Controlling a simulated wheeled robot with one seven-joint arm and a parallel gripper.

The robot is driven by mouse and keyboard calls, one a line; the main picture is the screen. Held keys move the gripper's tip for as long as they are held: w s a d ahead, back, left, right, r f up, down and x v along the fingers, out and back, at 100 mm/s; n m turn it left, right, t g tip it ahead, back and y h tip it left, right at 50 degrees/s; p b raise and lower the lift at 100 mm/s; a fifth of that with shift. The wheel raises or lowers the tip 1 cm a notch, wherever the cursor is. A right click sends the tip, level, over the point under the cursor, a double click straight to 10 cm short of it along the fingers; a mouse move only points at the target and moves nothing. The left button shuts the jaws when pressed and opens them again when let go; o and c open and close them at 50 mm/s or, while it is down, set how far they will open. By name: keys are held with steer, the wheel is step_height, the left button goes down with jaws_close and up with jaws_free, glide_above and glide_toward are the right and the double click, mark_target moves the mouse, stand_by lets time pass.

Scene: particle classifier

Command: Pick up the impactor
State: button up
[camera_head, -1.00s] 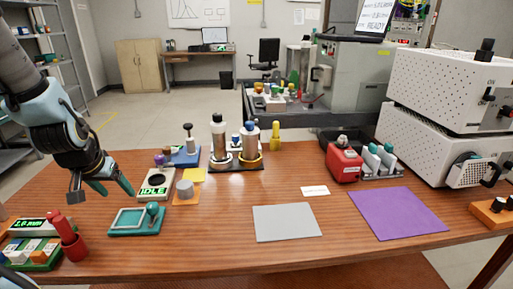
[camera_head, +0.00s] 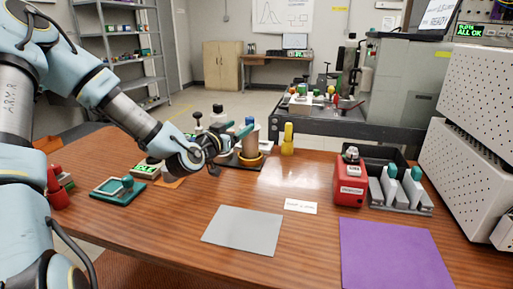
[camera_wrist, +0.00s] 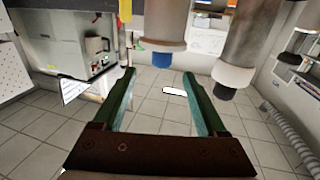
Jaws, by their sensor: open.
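Two metal cylinders stand upright on a dark base at the back middle of the table; no readable label shows which is the impactor. The blue-capped cylinder (camera_head: 253,141) stands in a yellow ring. The black-capped cylinder (camera_head: 217,116) is mostly hidden behind my gripper (camera_head: 238,138). In the wrist view the blue-capped cylinder (camera_wrist: 163,22) lies just beyond the fingertips, roughly between the fingers' lines. The black-capped cylinder (camera_wrist: 254,45), with a white collar, is to its right. My gripper (camera_wrist: 159,72) is open and empty, its green fingers apart.
A yellow bottle-like object (camera_head: 288,140) stands right of the cylinders. A red box (camera_head: 349,183) and a grey rack (camera_head: 400,195) are further right. A grey mat (camera_head: 243,232) and a purple mat (camera_head: 393,258) lie in front. A teal tray (camera_head: 118,190) is at left.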

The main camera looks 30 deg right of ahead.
mark_target(248, 120)
steer(key=p+x, duration=0.1)
steer(key=x, duration=0.4)
steer(key=shift+w+d, duration=0.25)
steer(key=shift+d, duration=0.05)
steer(key=x, duration=0.2)
steer(key=p+x, duration=0.1)
steer(key=x, duration=0.2)
steer(key=shift+w+a+f, duration=0.1)
steer(key=shift+f, duration=0.1)
jaws_close()
stand_by(0.9)
